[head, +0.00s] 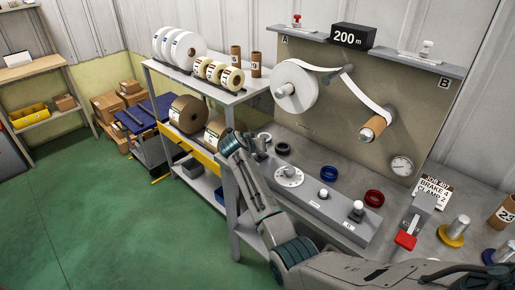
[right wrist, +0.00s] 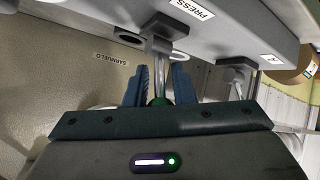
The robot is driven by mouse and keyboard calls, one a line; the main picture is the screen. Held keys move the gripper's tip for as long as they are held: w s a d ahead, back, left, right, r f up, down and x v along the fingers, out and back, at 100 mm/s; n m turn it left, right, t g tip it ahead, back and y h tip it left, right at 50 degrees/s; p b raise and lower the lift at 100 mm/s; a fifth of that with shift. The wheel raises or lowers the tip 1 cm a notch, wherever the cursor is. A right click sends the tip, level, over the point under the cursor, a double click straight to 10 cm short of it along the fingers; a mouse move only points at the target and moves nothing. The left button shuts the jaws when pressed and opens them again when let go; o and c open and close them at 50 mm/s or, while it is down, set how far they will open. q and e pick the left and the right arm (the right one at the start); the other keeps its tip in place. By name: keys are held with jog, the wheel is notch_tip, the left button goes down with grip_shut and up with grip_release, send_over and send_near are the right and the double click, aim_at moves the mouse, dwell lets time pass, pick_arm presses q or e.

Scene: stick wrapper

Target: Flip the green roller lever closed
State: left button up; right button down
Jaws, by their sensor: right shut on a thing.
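In the right wrist view, my right gripper (right wrist: 160,74) is shut on a small lever with a dark green end (right wrist: 158,101). The lever's metal arm (right wrist: 155,46) runs up from between the two blue fingers to a grey housing labelled PRESS (right wrist: 200,22). In the head view, my right arm comes in from the lower right and reaches back to the left end of the bench, where my right gripper (head: 257,145) sits. The green lever is hidden there behind my arm. My left gripper is not in view.
A board carries a white tape roll (head: 296,88) and a brown core (head: 373,127), joined by a white strip. A red-handled clamp (head: 408,236) stands on the bench at right. A shelf with brown rolls (head: 187,115) stands left of my arm. Green floor is clear at left.

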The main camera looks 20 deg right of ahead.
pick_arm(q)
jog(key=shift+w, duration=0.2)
pick_arm(e)
jog(key=shift+r, duration=0.1)
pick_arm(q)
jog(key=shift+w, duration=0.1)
pick_arm(e)
jog(key=c, duration=1.2)
grip_release()
jog(key=shift+c, duration=0.2)
jog(key=shift+a, duration=0.1)
pick_arm(q)
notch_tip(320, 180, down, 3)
jog(key=b, duration=0.2)
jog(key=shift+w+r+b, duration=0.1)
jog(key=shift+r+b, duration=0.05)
jog(key=shift+b, duration=0.2)
pick_arm(e)
jog(key=v, duration=1)
jog(key=shift+s+a+r, duration=0.15)
jog(key=shift+s+a, duration=0.05)
jog(key=shift+a, duration=0.1)
